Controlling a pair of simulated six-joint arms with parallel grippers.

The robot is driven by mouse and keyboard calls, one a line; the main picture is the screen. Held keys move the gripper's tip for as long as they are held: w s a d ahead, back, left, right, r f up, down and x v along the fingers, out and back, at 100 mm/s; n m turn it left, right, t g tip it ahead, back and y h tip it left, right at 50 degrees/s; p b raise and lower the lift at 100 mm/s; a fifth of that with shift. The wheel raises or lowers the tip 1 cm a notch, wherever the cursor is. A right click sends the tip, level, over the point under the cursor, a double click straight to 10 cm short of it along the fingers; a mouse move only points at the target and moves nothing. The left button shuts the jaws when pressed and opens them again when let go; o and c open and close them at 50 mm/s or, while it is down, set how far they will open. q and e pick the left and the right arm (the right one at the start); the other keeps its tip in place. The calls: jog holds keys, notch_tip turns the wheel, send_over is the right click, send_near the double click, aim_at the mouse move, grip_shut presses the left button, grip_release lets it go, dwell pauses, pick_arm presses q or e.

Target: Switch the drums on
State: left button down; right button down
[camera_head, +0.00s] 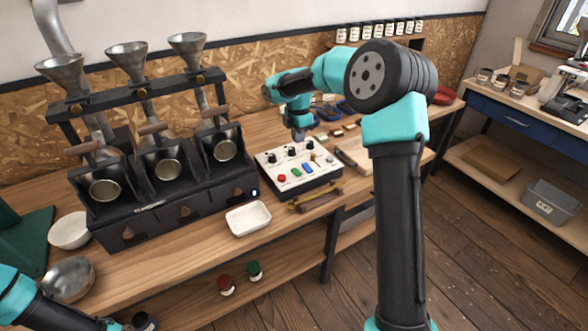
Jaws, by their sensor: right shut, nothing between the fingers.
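The drum roaster (150,205) stands on the bench at the left, a dark unit with three drums side by side and a metal funnel above each. A white control panel (272,171) in a dark box sits to its right, with black knobs, a red button and green and blue switches on its sloped face. My right gripper (299,136) is shut and empty, pointing down at the back edge of the panel, near its knobs. I cannot tell if it touches one. Of my left arm only a part shows at the lower left; its gripper is not visible.
A white bowl (70,231) and a metal bowl (68,278) stand at the left. Tools and small items lie right of and behind the panel. Jars (377,31) line a back shelf.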

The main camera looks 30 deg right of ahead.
jog(key=shift+w, duration=0.1)
dwell(0.3)
jog(key=shift+w+r, duration=0.3)
jog(key=shift+w, duration=0.35)
jog(key=shift+r, duration=0.15)
notch_tip(320, 180, up, 14)
jog(key=w, duration=0.2)
jog(key=shift+f, duration=0.2)
dwell(0.5)
